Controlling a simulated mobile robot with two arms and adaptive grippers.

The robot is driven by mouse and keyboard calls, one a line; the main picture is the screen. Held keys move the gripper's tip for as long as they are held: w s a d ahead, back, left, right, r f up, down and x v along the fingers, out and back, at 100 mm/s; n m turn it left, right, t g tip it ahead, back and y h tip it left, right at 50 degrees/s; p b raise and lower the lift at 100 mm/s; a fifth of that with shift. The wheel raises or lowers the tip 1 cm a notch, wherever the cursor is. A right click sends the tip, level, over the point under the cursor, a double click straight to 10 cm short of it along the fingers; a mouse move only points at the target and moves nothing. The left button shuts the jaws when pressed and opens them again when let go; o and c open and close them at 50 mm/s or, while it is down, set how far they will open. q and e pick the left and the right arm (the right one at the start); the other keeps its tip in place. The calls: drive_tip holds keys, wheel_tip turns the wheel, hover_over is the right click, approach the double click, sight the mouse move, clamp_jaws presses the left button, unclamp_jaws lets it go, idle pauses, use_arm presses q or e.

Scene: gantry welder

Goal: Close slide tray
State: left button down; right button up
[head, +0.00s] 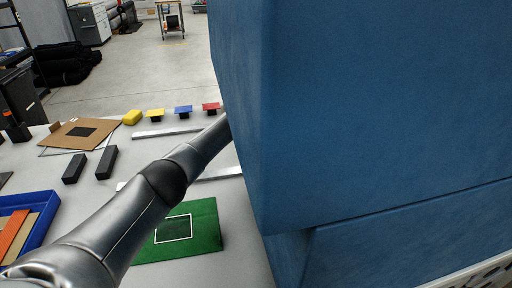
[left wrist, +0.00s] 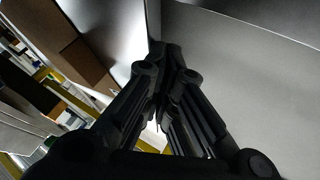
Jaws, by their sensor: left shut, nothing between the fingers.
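My left arm (head: 165,183) reaches from the lower left over the pale table (head: 130,185), and its end passes behind the large blue machine body (head: 365,110) in the head view. The left gripper is hidden there. In the left wrist view my left gripper (left wrist: 168,52) is shut and empty, its tips close to a corner between two smooth grey metal surfaces (left wrist: 245,75). Whether the tips touch is unclear. I cannot tell which part is the slide tray. A green plate with a dark square (head: 200,237) lies on the table. My right gripper is not in view.
Yellow, blue and red small pieces (head: 183,110) stand along the table's far side by metal strips. Two black blocks (head: 107,162), a brown board (head: 60,135) and a blue bin (head: 48,208) are at left. The blue body blocks the right side. Floor beyond is open.

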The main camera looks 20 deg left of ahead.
use_arm(q)
drive_tip(key=shift+d+r, duration=0.15)
drive_tip(key=shift+r, duration=0.1)
drive_tip(key=v, duration=0.5)
drive_tip(key=shift+s, duration=0.15)
drive_tip(key=shift+s+a+r, duration=0.45)
drive_tip(key=shift+s+r, duration=0.1)
drive_tip(key=shift+r, duration=0.2)
